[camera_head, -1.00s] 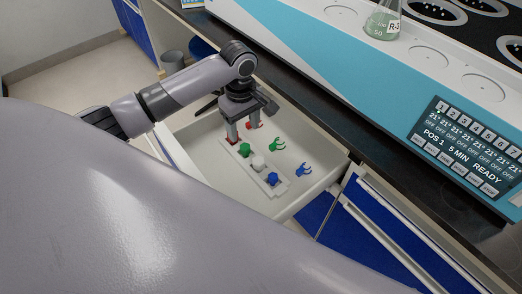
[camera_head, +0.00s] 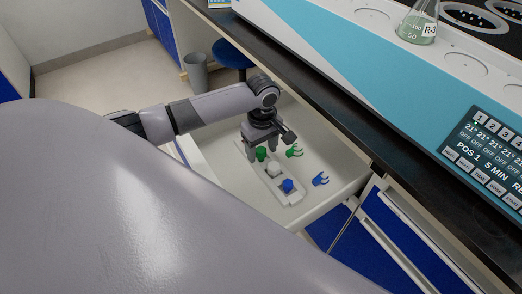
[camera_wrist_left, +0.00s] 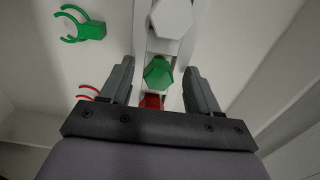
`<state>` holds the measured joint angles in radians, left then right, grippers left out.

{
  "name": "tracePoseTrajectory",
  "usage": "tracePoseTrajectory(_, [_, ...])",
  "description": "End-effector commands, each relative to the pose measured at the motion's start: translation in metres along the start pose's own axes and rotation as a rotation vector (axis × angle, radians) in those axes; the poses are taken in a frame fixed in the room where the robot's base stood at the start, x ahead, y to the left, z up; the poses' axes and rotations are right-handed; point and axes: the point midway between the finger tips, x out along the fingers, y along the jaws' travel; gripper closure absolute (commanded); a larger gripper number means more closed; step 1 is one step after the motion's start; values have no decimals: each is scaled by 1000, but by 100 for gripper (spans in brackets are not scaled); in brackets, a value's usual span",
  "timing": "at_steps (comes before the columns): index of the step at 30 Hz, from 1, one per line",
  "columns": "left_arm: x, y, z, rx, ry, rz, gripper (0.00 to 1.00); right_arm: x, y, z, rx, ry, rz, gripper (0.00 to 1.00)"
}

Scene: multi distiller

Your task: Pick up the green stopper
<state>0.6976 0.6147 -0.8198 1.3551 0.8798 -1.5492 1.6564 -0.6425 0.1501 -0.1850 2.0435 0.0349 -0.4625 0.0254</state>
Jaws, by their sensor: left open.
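The green stopper (camera_head: 261,154) sits in a white rack (camera_head: 289,197) inside the open drawer, in a row with a white stopper (camera_head: 273,170) and a blue stopper (camera_head: 287,186). My left gripper (camera_head: 262,150) is over the rack, pointing down, open and empty. In the left wrist view the green stopper (camera_wrist_left: 158,73) lies between the two fingertips, apart from both. A red stopper (camera_wrist_left: 151,101) shows behind it there, partly hidden by the gripper body. My right gripper is not in view.
A green clip (camera_head: 295,151) and a blue clip (camera_head: 320,179) lie on the drawer floor right of the rack. The drawer (camera_head: 335,190) has raised walls. The dark counter edge (camera_head: 345,140) and the blue-fronted distiller (camera_head: 330,60) overhang behind.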

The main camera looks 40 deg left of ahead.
Motion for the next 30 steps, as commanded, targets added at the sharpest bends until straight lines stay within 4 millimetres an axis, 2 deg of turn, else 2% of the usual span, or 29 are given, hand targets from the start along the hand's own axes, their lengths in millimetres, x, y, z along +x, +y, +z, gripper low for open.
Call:
tracePoseTrajectory(1, [0,0,0,0,0,0,39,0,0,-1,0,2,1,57])
tracePoseTrajectory(6, [0,0,0,0,0,0,94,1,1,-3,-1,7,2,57])
tracePoseTrajectory(7, [0,0,0,0,-1,0,98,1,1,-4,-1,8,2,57])
tracePoseTrajectory(16, [-1,0,0,0,-1,0,98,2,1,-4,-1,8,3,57])
tracePoseTrajectory(20, [-9,0,0,1,0,2,98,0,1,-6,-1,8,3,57])
tracePoseTrajectory(23, [-25,1,0,1,0,3,98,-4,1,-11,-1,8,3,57])
tracePoseTrajectory(26, [-50,1,0,0,0,3,98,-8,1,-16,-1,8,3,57])
tracePoseTrajectory(30, [-92,1,0,1,0,6,98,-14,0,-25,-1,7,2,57])
